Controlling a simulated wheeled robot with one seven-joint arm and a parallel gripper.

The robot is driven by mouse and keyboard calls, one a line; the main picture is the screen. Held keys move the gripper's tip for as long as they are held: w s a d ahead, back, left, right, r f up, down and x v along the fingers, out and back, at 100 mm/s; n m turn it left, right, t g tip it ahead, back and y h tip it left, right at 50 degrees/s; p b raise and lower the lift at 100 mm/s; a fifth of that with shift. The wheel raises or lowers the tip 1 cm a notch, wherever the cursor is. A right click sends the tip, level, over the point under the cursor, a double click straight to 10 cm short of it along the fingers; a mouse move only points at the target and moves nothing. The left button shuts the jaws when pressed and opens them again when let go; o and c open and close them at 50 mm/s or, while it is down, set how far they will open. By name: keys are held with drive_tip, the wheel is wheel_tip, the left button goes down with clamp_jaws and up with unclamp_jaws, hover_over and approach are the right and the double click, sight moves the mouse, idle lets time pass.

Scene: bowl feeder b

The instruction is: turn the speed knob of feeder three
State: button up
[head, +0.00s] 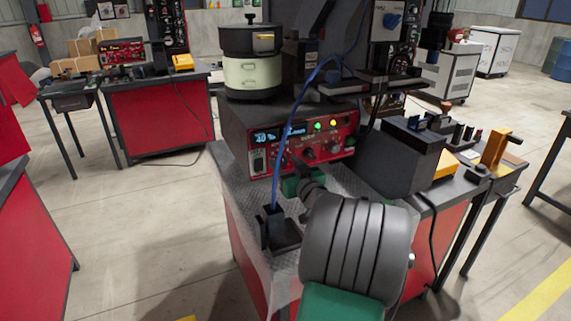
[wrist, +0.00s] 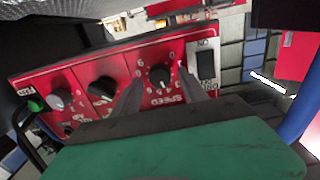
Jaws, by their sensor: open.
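The speed knob (wrist: 160,77) is a round black knob with a light pointer mark on a red panel. The word SPEED and a ring of scale numbers are around it, upside down in the wrist view. My gripper (wrist: 160,74) is open, with one grey finger on each side of the knob. I cannot tell whether either finger touches it. In the head view the control box with the red panel (head: 345,140) stands under the feeder bowl (head: 252,75). My arm hides part of the panel there, and the knob cannot be made out clearly. No feeder number is legible.
An on/off switch (wrist: 205,65) sits beside the speed knob, and a second black knob (wrist: 101,90) is on its other side. A blue cable (head: 305,85) hangs in front of the box. A dark box (head: 400,157) stands close on the right.

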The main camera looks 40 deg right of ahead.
clamp_jaws()
idle(0.4)
drive_tip(key=shift+m, duration=0.3)
drive_tip(key=shift+f+m+b, duration=0.1)
drive_tip(key=shift+m+b, duration=0.2)
drive_tip(key=shift+m, duration=2.3)
unclamp_jaws()
drive_tip(key=shift+s, duration=0.15)
